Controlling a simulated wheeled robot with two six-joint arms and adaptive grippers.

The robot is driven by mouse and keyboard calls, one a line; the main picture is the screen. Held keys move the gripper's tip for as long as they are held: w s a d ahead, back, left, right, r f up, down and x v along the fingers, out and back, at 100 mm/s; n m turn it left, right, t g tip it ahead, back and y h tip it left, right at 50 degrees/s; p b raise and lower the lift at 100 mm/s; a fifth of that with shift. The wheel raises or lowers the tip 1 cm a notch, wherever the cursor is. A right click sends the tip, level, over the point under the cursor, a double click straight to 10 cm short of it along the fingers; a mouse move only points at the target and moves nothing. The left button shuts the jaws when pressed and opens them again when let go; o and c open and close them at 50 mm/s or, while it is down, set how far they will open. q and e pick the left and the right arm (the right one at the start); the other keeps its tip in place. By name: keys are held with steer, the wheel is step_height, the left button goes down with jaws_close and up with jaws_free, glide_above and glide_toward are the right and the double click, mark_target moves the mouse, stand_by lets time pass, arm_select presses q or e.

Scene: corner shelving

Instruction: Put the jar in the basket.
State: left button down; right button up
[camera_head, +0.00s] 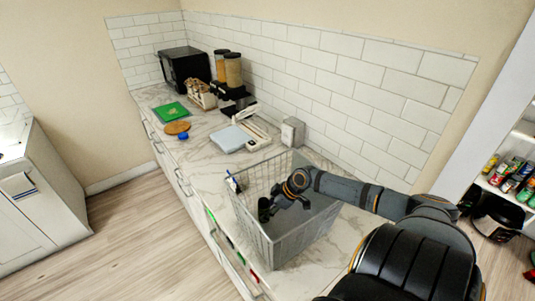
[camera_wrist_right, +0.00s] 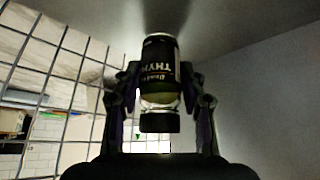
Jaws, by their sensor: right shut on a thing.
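In the wrist view a small jar (camera_wrist_right: 160,75) with a dark label reading "THYM" and a dark cap is held between the fingers of my right gripper (camera_wrist_right: 158,100). In the head view my right gripper (camera_head: 272,206) reaches over the wire basket (camera_head: 290,243), with the dark jar (camera_head: 264,208) at its fingertips. The gripper and jar appear to be within the basket's walls. The wrist view shows a grid wall (camera_wrist_right: 50,75) at the left and a plain grey surface behind the jar. Whether the jar touches the basket floor cannot be told. My left gripper is not in view.
The basket stands on the marble counter (camera_head: 205,160) near its front edge. Behind it are a white scale-like box (camera_head: 231,138), a green board (camera_head: 170,112), canisters (camera_head: 233,70) and a black microwave (camera_head: 185,66). A tiled wall (camera_head: 320,75) bounds the counter.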

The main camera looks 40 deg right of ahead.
steer(key=shift+w, duration=0.1)
steer(key=o, duration=1.2)
steer(key=shift+o, duration=0.2)
steer(key=p+v, duration=0.7)
steer(key=shift+r, duration=0.25)
steer(key=shift+d, duration=0.1)
